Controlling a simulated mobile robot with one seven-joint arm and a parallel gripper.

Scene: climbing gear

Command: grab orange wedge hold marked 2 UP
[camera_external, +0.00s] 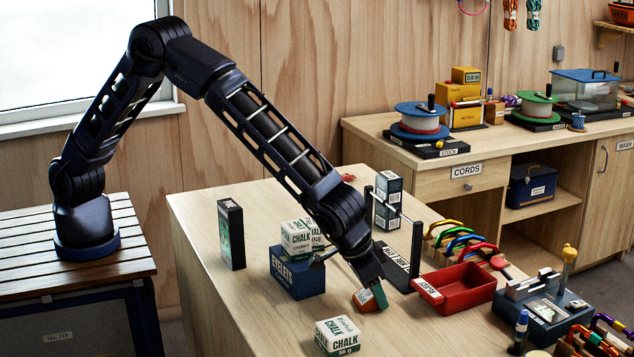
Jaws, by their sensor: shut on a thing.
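An orange block with a pale label (364,300), which looks like the orange wedge hold, is at the end of my arm, over the middle of the wooden table. My gripper (371,294) points down at it and is shut on it. A green face (380,296) shows right beside the orange one; I cannot tell whether it belongs to the same piece. The marking on the hold is too small to read. The fingers are mostly hidden, and I cannot tell whether the hold touches the tabletop.
A white chalk box (338,337) stands in front. A blue eyelets box (297,273) with chalk boxes on top stands left of my gripper. A red tray (459,288) and a black stand (416,255) are to the right. The table's left front (240,310) is clear.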

